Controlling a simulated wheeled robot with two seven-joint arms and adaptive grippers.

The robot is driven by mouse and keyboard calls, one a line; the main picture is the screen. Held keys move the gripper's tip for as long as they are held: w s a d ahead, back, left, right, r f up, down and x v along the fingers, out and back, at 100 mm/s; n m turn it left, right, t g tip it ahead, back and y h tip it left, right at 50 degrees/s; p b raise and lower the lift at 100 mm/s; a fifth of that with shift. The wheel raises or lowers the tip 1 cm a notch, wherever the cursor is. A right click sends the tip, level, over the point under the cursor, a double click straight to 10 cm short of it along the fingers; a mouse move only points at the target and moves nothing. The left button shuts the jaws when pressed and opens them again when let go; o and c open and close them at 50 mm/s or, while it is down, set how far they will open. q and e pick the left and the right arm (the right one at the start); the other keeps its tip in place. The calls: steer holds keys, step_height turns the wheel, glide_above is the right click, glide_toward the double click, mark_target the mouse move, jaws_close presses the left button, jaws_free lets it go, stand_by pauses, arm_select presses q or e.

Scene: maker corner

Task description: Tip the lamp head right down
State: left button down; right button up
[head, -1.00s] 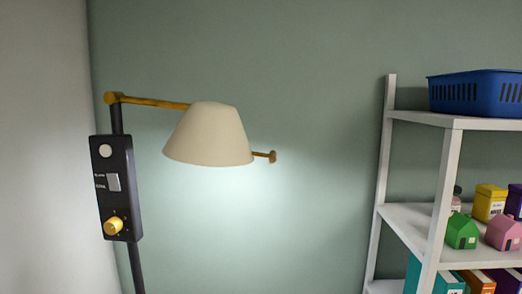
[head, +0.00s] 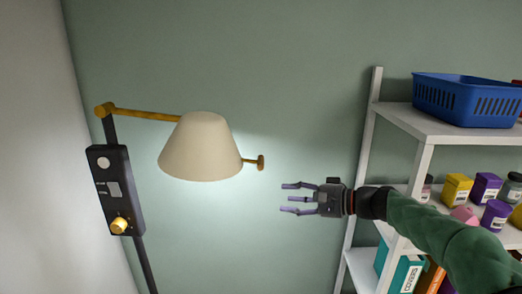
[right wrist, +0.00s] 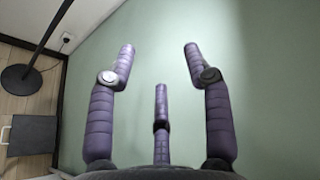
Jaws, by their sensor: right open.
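The lamp head (head: 201,147) is a cream cone shade on a brass arm (head: 145,114), with its wide opening facing down and slightly tilted. A short brass handle (head: 260,162) with a knob sticks out on its right side. My right gripper (head: 285,197) is open and empty. Its purple fingers point left, to the right of and a little below the handle, apart from it. In the right wrist view the spread fingers (right wrist: 160,60) have only wall between them. My left gripper is not in view.
The lamp's black post carries a control box (head: 116,190) with a yellow knob. A white shelf (head: 440,128) with a blue basket (head: 468,98) stands right, behind my right arm. The lamp base (right wrist: 20,78) and a dark box (right wrist: 32,135) are on the floor.

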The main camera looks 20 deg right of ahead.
steer(key=n+t+y, duration=0.1)
steer(key=y, duration=0.1)
glide_toward(261, 164)
steer(key=w+d+f, duration=0.1)
steer(key=w, duration=0.1)
steer(key=p+x, duration=0.3)
steer(key=x, duration=0.7)
steer(key=shift+w+f, duration=0.2)
steer(key=shift+w, duration=0.15)
jaws_close()
